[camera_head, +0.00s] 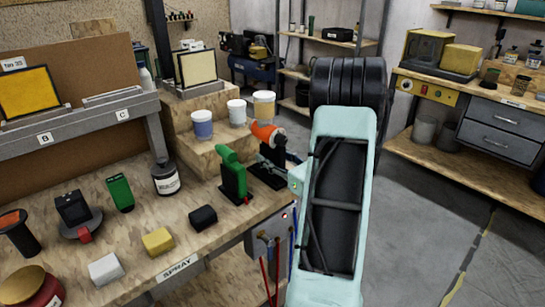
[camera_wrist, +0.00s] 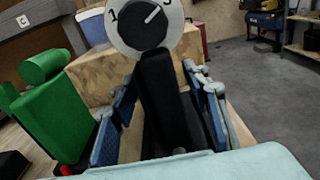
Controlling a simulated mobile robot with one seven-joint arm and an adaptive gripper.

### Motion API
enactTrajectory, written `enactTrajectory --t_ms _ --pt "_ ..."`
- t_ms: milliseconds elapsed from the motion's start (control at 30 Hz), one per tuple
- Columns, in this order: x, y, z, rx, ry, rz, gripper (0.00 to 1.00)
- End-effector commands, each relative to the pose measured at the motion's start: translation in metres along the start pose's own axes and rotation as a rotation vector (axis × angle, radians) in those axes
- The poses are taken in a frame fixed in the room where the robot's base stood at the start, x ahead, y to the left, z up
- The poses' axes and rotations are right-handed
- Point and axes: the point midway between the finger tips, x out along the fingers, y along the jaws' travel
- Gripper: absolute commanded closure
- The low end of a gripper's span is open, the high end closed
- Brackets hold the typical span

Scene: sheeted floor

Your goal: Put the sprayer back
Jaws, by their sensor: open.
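An orange sprayer (camera_head: 264,133) with a grey end stands upright above a black base (camera_head: 266,176) at the bench's right end. In the wrist view its round grey dial (camera_wrist: 144,22), marked with numbers, tops a black grip (camera_wrist: 163,95). My gripper (camera_head: 275,160) is at this grip. Its blue-padded fingers are apart, one on each side of the grip, in the wrist view (camera_wrist: 160,110). A gap shows on both sides. How the grip's lower end meets the base is hidden. A green sprayer (camera_head: 232,175) stands on a black base just left.
The green sprayer (camera_wrist: 58,105) is close beside my left finger. Pots (camera_head: 202,124) stand on a wooden step behind. Open floor (camera_head: 420,235) is to the right.

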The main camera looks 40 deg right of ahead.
Motion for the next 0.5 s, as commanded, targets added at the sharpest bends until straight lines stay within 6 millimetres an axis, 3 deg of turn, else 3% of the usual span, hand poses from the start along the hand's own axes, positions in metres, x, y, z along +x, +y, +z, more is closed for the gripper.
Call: enactTrajectory --t_ms 167,500 --pt "-0.003 -0.001 0.002 0.0 0.0 -0.001 0.57" --pt "-0.069 -0.002 0.001 0.001 0.001 -0.006 0.57"
